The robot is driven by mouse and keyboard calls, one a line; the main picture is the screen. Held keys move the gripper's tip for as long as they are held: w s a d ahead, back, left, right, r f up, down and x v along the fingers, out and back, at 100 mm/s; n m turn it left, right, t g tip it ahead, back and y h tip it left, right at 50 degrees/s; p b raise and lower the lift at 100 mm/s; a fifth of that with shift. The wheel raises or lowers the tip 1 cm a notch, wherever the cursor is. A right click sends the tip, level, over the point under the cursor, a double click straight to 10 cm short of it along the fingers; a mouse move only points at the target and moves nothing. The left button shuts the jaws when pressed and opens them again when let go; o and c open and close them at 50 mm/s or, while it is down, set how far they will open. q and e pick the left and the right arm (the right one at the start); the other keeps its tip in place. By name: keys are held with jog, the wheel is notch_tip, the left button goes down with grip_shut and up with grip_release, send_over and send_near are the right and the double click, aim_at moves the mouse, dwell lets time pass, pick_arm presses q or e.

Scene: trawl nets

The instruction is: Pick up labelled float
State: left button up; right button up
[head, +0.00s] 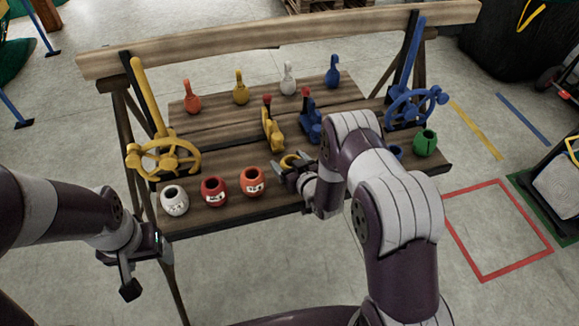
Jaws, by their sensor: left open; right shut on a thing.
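Small round floats with open tops stand along the front board of the wooden bench. A green one (425,142) and a partly hidden blue one (396,152) are at the right. My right gripper (293,168) is shut on a yellow float (290,160) at the front board. The fingers and wrist cover much of it, so I cannot tell its label or whether it is lifted. My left gripper (130,274) is open and empty, low in front of the bench's left end.
The bench (232,215) holds yellow (163,158) and blue (415,105) handwheels with levers. Yellow (271,128) and blue (310,120) lever pieces stand mid-bench. Several coloured pear-shaped floats (192,100) line the back. A red floor square (497,230) lies right.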

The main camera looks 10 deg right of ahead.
jog(key=d+r+b, duration=0.1)
jog(key=d+r, duration=0.8)
jog(key=d, duration=0.2)
jog(key=shift+d+r, duration=0.25)
jog(key=shift+d, duration=0.1)
jog(key=shift+s, duration=0.1)
